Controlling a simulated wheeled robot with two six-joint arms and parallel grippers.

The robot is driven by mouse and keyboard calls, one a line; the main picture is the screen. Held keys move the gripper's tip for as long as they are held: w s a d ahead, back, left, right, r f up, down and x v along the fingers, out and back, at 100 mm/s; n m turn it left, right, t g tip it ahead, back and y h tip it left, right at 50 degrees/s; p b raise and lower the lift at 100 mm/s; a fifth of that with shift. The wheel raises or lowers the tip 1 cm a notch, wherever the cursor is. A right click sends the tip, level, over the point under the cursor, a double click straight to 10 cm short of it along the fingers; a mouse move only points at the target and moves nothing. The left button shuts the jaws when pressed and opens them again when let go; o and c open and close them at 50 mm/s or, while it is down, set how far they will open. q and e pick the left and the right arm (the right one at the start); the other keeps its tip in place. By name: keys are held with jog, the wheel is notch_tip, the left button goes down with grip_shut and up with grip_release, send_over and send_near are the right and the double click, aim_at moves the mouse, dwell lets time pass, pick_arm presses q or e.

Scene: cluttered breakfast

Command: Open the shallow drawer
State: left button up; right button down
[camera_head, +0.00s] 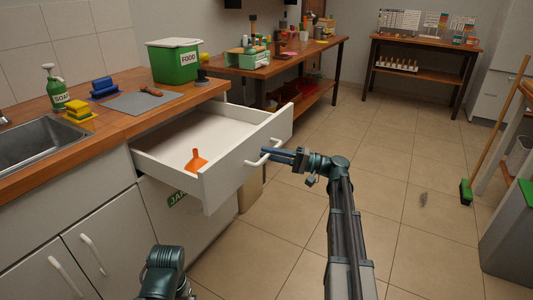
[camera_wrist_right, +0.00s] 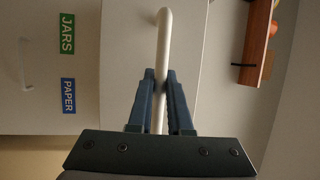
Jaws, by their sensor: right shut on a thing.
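The shallow white drawer (camera_head: 247,166) is pulled well out from under the wooden counter in the head view. An orange funnel (camera_head: 196,161) lies inside it, and the rest of its visible floor is bare. Its white bar handle (camera_head: 262,155) is on the front face. My right gripper (camera_head: 272,153) is shut on this handle. In the right wrist view the gripper (camera_wrist_right: 160,85) has a finger on each side of the white handle (camera_wrist_right: 164,40). Part of my left arm shows at the bottom of the head view, but its gripper is out of sight.
On the counter (camera_head: 110,120) stand a green FOOD bin (camera_head: 175,65), a soap bottle (camera_head: 55,88), sponges and a grey mat. A lower front with a JARS label (camera_head: 178,199) is below the drawer.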

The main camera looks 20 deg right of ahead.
jog(key=c, duration=0.8)
grip_release()
jog(key=shift+c, duration=0.2)
jog(key=b+v, duration=0.2)
jog(key=v, duration=1.1)
jog(key=shift+s+d+f, duration=0.2)
jog(key=shift+d+f, duration=0.05)
jog(key=shift+d, duration=0.05)
